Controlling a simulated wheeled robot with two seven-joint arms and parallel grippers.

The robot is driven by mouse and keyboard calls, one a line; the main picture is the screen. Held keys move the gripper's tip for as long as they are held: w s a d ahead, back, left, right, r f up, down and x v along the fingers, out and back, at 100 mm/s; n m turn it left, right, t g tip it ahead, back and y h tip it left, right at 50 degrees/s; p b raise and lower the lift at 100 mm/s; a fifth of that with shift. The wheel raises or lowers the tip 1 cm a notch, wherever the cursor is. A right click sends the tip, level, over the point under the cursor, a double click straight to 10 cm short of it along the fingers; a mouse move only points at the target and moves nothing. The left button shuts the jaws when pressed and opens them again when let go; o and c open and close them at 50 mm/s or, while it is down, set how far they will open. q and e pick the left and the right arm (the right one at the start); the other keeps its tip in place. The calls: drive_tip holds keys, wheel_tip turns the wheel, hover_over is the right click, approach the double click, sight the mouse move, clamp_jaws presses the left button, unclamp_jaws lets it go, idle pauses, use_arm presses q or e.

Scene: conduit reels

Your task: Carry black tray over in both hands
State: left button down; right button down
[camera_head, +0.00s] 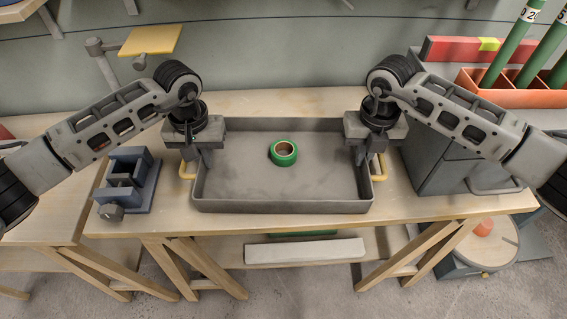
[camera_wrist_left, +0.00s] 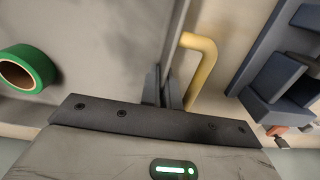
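The black tray (camera_head: 285,207), dark grey in the pictures, is a shallow open box on the wooden table, with a yellow handle on its left side (camera_head: 186,171) and another on its right (camera_head: 380,168). A green tape roll (camera_head: 284,153) lies inside it. My left gripper (camera_head: 207,160) is at the left wall; in the left wrist view its fingers (camera_wrist_left: 164,90) are close together on the wall, beside the yellow handle (camera_wrist_left: 203,68). My right gripper (camera_head: 361,158) is at the right wall, its fingers close together at the rim; their tips are partly hidden.
A blue-grey vise-like block (camera_head: 128,180) stands left of the tray. A grey cabinet with a handle (camera_head: 455,165) stands close on the right. An orange rack (camera_head: 510,94) with green tubes is at the back right.

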use_arm(q)
drive_tip(key=shift+r, duration=0.1)
use_arm(e)
drive_tip(key=shift+r, duration=0.15)
